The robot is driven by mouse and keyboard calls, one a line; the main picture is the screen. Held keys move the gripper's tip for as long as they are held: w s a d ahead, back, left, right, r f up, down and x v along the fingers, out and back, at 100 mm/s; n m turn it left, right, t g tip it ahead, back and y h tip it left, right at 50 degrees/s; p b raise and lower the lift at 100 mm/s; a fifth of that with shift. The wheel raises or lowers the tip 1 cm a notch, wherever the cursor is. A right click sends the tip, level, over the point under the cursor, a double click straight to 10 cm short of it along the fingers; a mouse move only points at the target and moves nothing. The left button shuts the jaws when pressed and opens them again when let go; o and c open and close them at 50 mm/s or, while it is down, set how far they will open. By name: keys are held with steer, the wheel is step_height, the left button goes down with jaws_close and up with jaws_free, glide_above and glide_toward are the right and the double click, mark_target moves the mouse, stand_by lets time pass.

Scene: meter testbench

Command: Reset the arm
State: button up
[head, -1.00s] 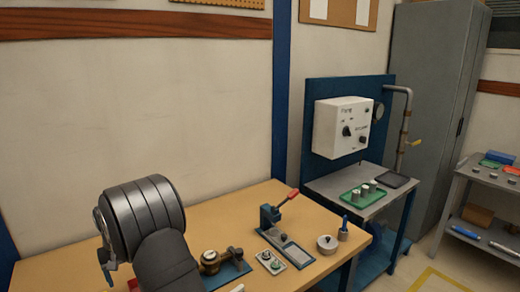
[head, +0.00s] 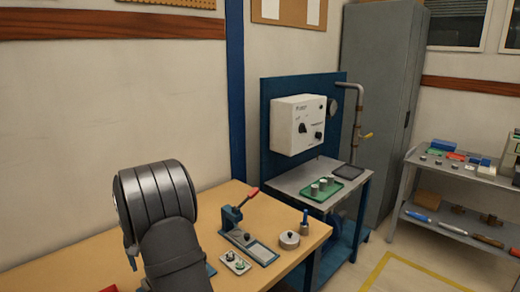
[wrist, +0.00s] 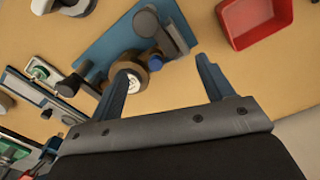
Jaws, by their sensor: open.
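My gripper (wrist: 166,64) is open in the wrist view, its two blue-grey fingers spread with nothing held between them. The left finger overlaps the view of a round brass-and-dark part (wrist: 130,68) on a blue base plate (wrist: 105,45); I cannot tell whether they touch. In the head view my dark arm stands at the lower left and hides much of the bench; the gripper fingers cannot be made out there.
The wooden bench (head: 90,262) carries a blue lever press (head: 231,217), a small tray with green-topped parts (head: 236,263) and a round metal pot (head: 289,240). A red bin (wrist: 255,22) shows in the wrist view.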

steer(key=w+d+m, duration=0.3)
steer(key=d, duration=1.2)
steer(key=w+d+m, duration=0.3)
steer(key=d+m, duration=0.1)
steer(key=d, duration=1)
steer(key=s+d+f, duration=0.1)
steer(key=d+f, duration=0.4)
steer(key=shift+n, duration=0.4)
steer(key=shift+f, duration=0.1)
steer(key=a+r+n, duration=0.1)
steer(key=a+r, duration=0.2)
steer(key=a, duration=0.6)
steer(key=a+r+n, duration=0.1)
steer(key=a+r, duration=0.2)
steer(key=a, duration=0.7)
steer(key=shift+w, duration=0.2)
